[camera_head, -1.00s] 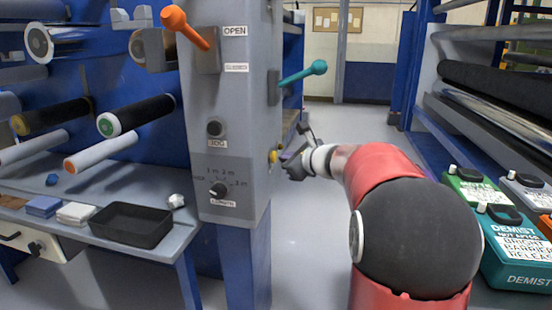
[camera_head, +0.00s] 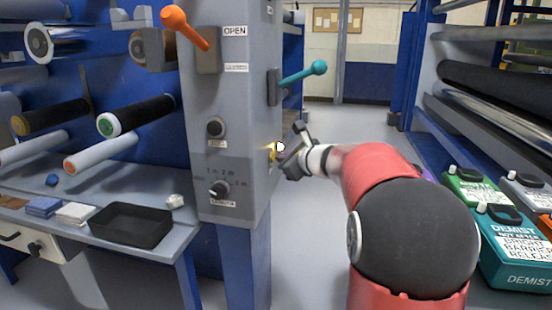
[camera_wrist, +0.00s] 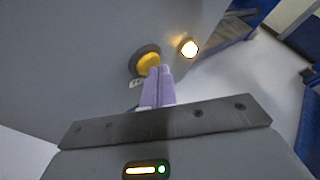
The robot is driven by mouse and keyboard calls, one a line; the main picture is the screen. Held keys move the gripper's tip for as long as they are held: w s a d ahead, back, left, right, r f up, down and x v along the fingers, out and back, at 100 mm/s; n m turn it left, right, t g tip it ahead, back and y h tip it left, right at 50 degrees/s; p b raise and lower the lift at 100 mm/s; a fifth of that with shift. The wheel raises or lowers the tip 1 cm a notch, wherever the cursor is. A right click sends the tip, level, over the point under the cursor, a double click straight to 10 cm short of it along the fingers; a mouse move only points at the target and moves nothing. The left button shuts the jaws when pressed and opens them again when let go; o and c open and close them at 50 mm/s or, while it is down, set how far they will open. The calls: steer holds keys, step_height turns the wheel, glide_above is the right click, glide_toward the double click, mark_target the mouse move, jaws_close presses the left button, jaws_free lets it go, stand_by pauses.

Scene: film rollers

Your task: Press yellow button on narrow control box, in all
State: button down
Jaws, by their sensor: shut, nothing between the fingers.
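The grey control box (camera_head: 235,105) stands left of centre in the head view. The yellow button (camera_wrist: 149,62) sits in a dark round collar on its narrow right side. It shows only as a small yellow patch in the head view (camera_head: 271,153). A round lamp (camera_wrist: 189,48) beside the button glows bright white; it also shows in the head view (camera_head: 280,146). My gripper (camera_wrist: 160,71) is shut and empty, its lavender fingertips at the button's lower edge and overlapping it. They appear to touch it, but the contact point is partly hidden by the fingers.
A teal lever (camera_head: 305,73) juts from the same side above the button, and an orange lever (camera_head: 185,28) from the front. A black knob (camera_head: 219,189) is low on the front. A black tray (camera_head: 130,225) lies on the left bench. The aisle floor is clear.

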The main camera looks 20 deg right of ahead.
stand_by(0.4)
steer(key=shift+s+d, duration=0.5)
steer(key=shift+d, duration=0.15)
steer(key=shift+s+d, duration=0.7)
steer(key=shift+d, duration=0.35)
steer(key=shift+s+d, duration=0.7)
steer(key=shift+d, duration=0.35)
steer(key=s+a+f+n+g+y+p, duration=0.15)
steer(key=s+a+n+g, duration=0.35)
steer(key=s+a+n, duration=1.05)
steer(key=s+a+f+n+g+h, duration=0.1)
steer(key=s+f+n, duration=0.1)
steer(key=s+n, duration=0.2)
steer(key=s+a+f+n+g+h+p, duration=0.1)
steer(key=s+f+n+h, duration=0.1)
steer(key=s, duration=0.6)
steer(key=s+a+f+n+g+h, duration=0.1)
steer(key=s+f+n, duration=0.2)
steer(key=s+n, duration=0.2)
steer(key=shift+s+a+f+n+g+h+p, duration=0.3)
steer(key=shift+s+a+n+h+p, duration=0.1)
steer(key=shift+n, duration=0.35)
